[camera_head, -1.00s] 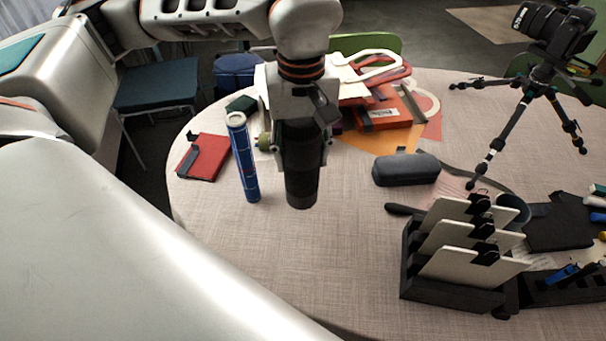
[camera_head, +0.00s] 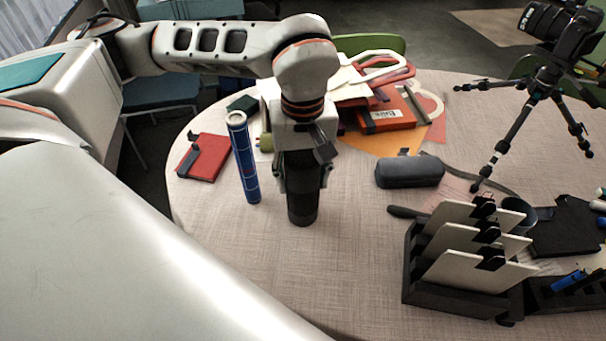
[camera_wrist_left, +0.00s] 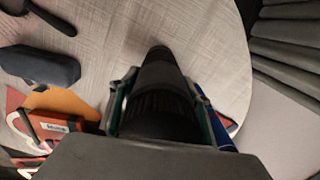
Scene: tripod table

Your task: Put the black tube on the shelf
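The black tube (camera_head: 301,205) is upright below my left gripper (camera_head: 303,182), over the left part of the round table. My left gripper is shut on it, with one finger on each side. The wrist view shows the black tube (camera_wrist_left: 160,85) between the two fingers of my left gripper (camera_wrist_left: 160,103). Whether its lower end touches the table is hard to tell. The gripper hides the tube's upper part. I cannot make out a shelf in these frames. My right gripper is not in view.
A blue tube (camera_head: 245,165) stands close left of the gripper. A red notebook (camera_head: 204,157), dark case (camera_head: 410,171), tripod with camera (camera_head: 538,95) and black rack with white panels (camera_head: 455,285) are on the table (camera_head: 310,270). The front middle is clear.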

